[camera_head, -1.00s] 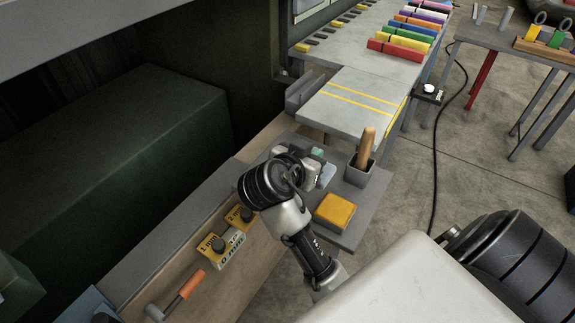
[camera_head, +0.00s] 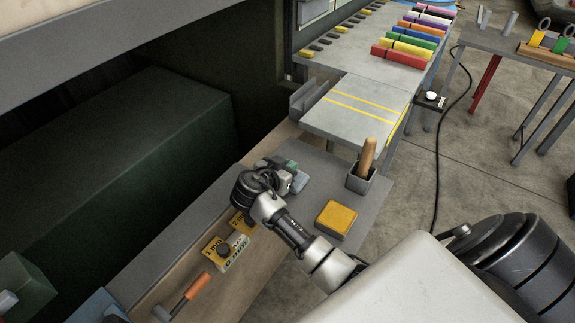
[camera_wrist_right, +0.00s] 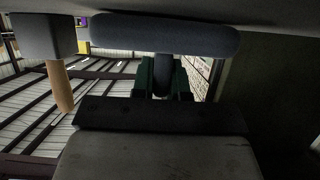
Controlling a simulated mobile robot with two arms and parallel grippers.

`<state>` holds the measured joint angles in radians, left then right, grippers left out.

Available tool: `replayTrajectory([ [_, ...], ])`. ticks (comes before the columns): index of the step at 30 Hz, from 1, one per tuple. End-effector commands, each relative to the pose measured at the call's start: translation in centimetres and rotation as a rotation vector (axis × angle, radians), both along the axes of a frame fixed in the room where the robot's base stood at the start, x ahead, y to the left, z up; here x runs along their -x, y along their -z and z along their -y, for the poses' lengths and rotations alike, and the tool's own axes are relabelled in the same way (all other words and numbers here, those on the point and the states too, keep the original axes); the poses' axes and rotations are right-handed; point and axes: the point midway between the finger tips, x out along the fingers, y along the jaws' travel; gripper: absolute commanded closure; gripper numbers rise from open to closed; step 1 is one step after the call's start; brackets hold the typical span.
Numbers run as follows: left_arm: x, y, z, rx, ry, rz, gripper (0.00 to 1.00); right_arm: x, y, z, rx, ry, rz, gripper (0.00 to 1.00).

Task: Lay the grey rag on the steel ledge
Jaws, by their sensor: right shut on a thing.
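My right gripper (camera_head: 284,177) reaches in from the lower right and hangs low over the grey surface beside the wooden bench. It is shut on the grey rag (camera_wrist_right: 165,36), a rounded grey bar across the fingertips in the right wrist view. In the head view the gripper and wrist largely hide the rag; a pale blue-grey bit (camera_head: 300,184) shows at the fingers. A long grey strip, apparently the steel ledge (camera_head: 170,246), runs along the dark hull opening. I cannot tell whether the rag touches any surface. My left gripper is not in view.
A grey holder with a wooden handle (camera_head: 368,154) and a yellow sponge-like block (camera_head: 335,219) stand right of the gripper. A yellow-striped grey table (camera_head: 355,108) stands beyond.

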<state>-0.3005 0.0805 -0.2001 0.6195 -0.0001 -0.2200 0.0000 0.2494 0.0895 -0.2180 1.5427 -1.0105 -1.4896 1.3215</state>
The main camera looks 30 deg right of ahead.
Motion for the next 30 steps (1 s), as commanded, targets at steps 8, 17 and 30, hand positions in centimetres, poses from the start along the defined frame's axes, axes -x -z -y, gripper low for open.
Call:
replayTrajectory([
  [8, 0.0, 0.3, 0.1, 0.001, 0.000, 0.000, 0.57, 0.0, 0.3, 0.0, -0.001, -0.001, 0.000, 1.00],
  [17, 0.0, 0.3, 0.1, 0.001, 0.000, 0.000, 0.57, 0.0, 0.2, 0.0, -0.001, -0.001, 0.000, 0.60],
  [30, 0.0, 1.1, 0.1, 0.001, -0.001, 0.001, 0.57, 1.0, -0.7, -2.5, -0.007, -0.003, 0.003, 0.60],
])
